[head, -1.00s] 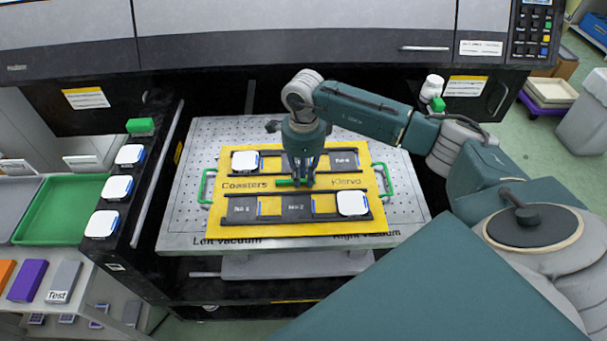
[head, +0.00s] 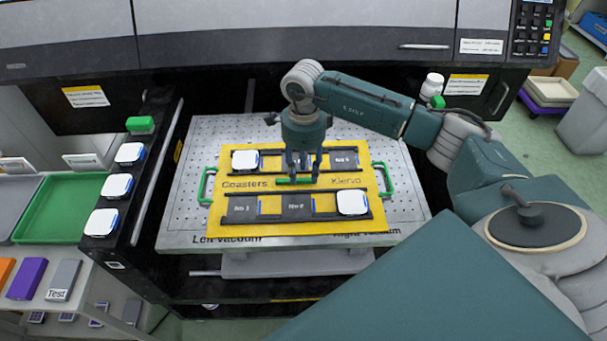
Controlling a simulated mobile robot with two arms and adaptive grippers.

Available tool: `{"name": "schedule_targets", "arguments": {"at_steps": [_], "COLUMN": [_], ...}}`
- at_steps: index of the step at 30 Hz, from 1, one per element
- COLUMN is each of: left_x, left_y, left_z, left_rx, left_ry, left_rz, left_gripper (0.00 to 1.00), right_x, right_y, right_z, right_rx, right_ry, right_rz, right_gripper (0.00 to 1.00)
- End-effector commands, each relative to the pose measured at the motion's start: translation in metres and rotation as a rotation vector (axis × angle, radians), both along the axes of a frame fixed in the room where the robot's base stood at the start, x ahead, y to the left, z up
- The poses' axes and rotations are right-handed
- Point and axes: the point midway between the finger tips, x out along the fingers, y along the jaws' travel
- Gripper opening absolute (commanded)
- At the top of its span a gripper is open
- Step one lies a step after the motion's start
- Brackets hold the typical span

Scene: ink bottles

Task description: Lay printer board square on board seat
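The yellow printer board (head: 272,208) lies on the perforated grey bed (head: 412,215), looking close to square with it. It has green loop handles at its left and right ends and a green grip bar (head: 294,181) in the middle. Its two dark rails of slots hold white coasters, one at the back left and one at the front right (head: 352,203). My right gripper (head: 302,178) points down at the grip bar, its fingers apart and just above or behind it; contact is unclear. The gripper hides part of the back rail. The board seat under the board is hidden. My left gripper is not in view.
The printer's dark body and grey cover (head: 290,20) stand behind the bed. A dark ledge (head: 98,225) with several white coasters runs along the left. A green tray (head: 62,207) lies farther left. My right arm covers the right side.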

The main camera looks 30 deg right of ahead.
Motion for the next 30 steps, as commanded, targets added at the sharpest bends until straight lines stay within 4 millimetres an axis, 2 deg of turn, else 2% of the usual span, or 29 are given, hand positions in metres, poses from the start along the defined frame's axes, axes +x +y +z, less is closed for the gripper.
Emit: {"name": "schedule_targets", "arguments": {"at_steps": [9,15,20,30], "left_x": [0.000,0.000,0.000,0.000], "left_y": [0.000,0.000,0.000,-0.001], "left_z": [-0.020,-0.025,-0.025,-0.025], "left_rx": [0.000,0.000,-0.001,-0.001], "left_ry": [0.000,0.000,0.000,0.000], "left_rz": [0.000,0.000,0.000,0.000], "left_gripper": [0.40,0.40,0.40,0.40], "right_x": [0.001,0.000,-0.001,-0.001], "right_y": [0.000,0.000,0.000,0.000], "right_z": [0.067,0.095,0.103,0.104], "right_rx": [0.000,-0.001,-0.001,0.000], "right_ry": [-0.007,-0.003,-0.001,0.000], "right_rz": [0.002,0.001,0.001,0.002], "right_gripper": [0.37,0.37,0.37,0.37]}}
